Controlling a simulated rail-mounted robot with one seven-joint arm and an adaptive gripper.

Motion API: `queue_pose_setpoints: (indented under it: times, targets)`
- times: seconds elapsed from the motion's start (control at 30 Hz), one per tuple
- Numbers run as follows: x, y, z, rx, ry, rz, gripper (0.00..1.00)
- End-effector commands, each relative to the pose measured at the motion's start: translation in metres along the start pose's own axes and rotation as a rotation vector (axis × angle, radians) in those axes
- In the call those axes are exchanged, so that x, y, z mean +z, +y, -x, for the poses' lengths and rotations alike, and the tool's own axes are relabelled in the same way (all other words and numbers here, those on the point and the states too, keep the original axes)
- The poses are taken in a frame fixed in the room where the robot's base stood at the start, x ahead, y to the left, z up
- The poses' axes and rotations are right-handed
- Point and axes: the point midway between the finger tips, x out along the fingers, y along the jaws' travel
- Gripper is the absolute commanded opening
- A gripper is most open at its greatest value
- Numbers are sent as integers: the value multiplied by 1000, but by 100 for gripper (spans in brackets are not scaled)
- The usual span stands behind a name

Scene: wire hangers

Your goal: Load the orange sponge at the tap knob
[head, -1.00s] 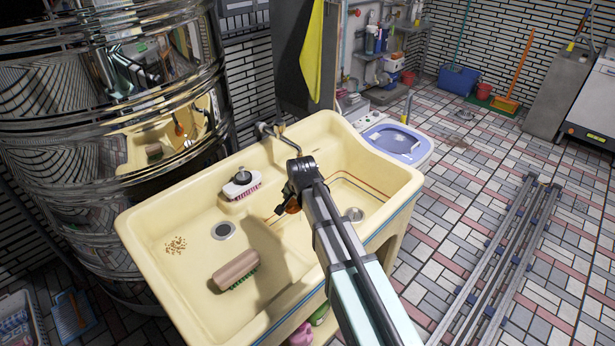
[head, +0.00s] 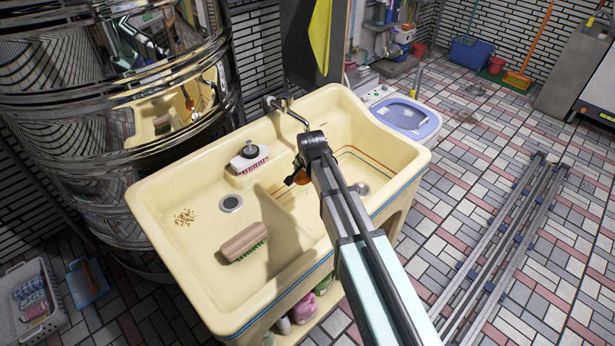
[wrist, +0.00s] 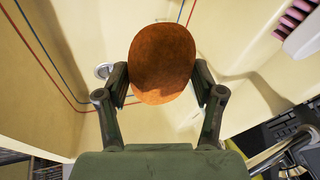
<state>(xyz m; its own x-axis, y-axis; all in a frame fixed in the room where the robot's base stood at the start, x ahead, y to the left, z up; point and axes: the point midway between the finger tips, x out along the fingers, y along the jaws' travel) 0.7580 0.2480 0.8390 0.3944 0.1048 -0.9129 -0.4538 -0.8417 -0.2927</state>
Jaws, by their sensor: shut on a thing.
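My gripper (wrist: 160,82) is shut on the orange sponge (wrist: 162,58), a rounded orange-brown pad held between the two fingertips in the wrist view. In the head view the sponge (head: 297,179) shows only as a small orange patch beside my gripper (head: 300,172), over the right basin of the cream sink (head: 160,285). The metal tap (head: 288,108) is on the sink's back edge, behind and a little left of my gripper. Its knob is too small to make out clearly.
A white brush with pink bristles (head: 249,158) sits on the sink's back ledge. A brown brush with green bristles (head: 243,242) lies in the left basin. A shiny metal drum (head: 60,150) stands left, and a blue-lidded white tub (head: 408,118) stands behind right.

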Motion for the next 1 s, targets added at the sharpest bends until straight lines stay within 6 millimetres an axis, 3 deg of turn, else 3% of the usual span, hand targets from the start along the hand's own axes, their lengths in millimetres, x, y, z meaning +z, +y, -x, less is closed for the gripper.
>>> queue_pose_setpoints:
  times: [1.0]
  targets:
    - [-51,-55,-53,0,0,0,40]
